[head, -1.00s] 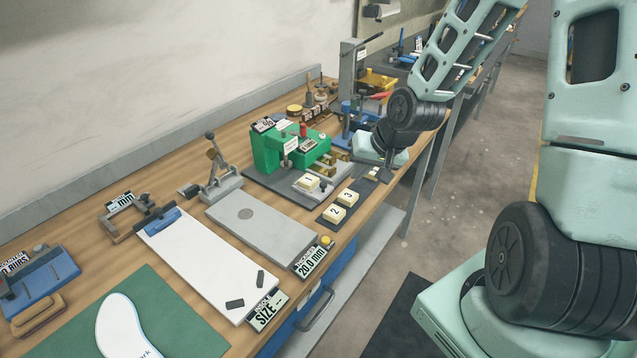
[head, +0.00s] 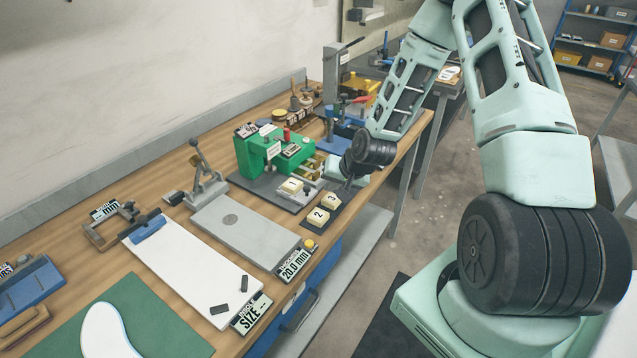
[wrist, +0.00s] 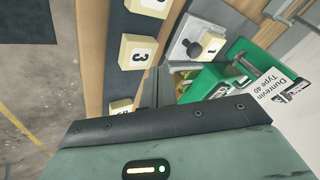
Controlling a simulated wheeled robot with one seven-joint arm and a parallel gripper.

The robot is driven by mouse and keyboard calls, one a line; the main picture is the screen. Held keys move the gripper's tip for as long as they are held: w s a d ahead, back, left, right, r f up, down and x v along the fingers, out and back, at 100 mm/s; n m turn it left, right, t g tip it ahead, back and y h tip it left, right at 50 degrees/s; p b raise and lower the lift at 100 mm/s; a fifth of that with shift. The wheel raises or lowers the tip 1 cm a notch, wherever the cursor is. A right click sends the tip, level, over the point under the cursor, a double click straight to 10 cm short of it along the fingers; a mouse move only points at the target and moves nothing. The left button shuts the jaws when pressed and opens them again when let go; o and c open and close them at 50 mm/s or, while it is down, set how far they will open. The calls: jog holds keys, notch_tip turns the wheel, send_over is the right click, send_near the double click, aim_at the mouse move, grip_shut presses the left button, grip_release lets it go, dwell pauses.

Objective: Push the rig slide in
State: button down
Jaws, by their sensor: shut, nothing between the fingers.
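The green rig (head: 275,152) stands on the bench on a dark base plate, and in the wrist view its green body (wrist: 225,75) carries a white label. A light grey plate (head: 300,198), which looks like the rig slide, lies at its front with a cream block marked 1 (head: 291,187). In the wrist view the plate (wrist: 183,51) shows a round black knob (wrist: 193,48). My gripper (head: 346,187) is low at the right end of the rig, beside the plate and the block marked 3. It is shut and empty. My arm partly hides the rig's right side, and I cannot tell whether the fingers touch the slide.
Cream blocks marked 2 (head: 318,215) and 3 (head: 330,201) sit on a dark strip near the bench's front edge. A grey plate (head: 235,235) and a lever clamp (head: 205,180) lie left of the rig. A blue press (head: 335,140) stands behind it. Open floor lies to the right.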

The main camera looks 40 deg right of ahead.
aim_at(293, 181)
jog(key=shift+w+a+f+p, duration=0.15)
jog(key=shift+w+a+p, duration=0.35)
jog(key=shift+w+a, duration=0.8)
jog(key=w+a, duration=0.1)
jog(key=w, duration=0.1)
jog(key=w+a+b, duration=0.1)
jog(key=w, duration=0.2)
jog(key=w+a+b, duration=0.1)
jog(key=w, duration=0.1)
jog(key=shift+w+f, duration=0.1)
jog(key=shift+w, duration=0.45)
jog(key=shift+w+a+r, duration=0.1)
jog(key=shift+r, duration=0.1)
